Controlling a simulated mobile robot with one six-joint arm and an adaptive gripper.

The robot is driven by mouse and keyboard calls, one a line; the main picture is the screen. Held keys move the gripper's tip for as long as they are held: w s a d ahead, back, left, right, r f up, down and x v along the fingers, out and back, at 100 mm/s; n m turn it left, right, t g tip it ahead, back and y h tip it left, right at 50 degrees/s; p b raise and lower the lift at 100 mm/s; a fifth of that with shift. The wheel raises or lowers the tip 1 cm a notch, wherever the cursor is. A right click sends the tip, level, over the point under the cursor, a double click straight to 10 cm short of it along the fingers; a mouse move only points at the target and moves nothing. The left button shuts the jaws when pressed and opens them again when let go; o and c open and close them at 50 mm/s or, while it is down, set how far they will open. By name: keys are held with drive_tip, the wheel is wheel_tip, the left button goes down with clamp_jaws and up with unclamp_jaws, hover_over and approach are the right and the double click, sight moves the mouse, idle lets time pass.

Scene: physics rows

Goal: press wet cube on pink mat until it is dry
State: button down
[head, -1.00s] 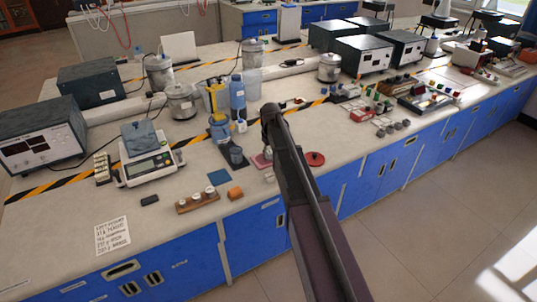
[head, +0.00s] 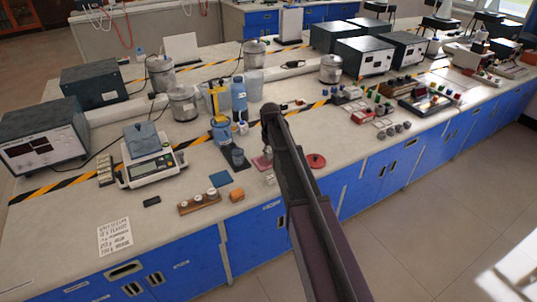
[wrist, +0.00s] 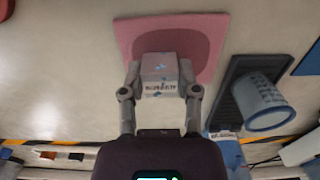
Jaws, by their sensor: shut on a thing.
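The cube (wrist: 160,72) is light grey with small blue specks and dark marks on its faces. My gripper (wrist: 159,88) is shut on it, one finger on each side, in the wrist view. The pink mat (wrist: 128,32) lies on the bench behind the cube in that view, with a darker rounded patch around it. I cannot tell whether the cube touches the mat. In the head view the pink mat (head: 261,162) shows beside my arm, which hides part of it; the grip is not clear there.
A blue-grey cup (wrist: 262,102) stands on a dark tray (wrist: 232,82) close to the mat's right. A red round thing (head: 315,161) lies right of my arm. An orange block (head: 237,195), a blue square (head: 220,180) and a balance (head: 150,172) are to the left.

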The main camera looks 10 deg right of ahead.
drive_tip(key=shift+s+f+b, duration=0.1)
drive_tip(key=shift+f+b, duration=0.6)
drive_tip(key=shift+b, duration=0.05)
idle(1.9)
drive_tip(key=shift+r, duration=0.15)
drive_tip(key=shift+w+d+r+p, duration=0.25)
drive_tip(key=shift+r+p, duration=0.3)
drive_tip(key=shift+p, duration=0.2)
drive_tip(key=shift+r+p, duration=2.5)
drive_tip(key=shift+d, duration=0.1)
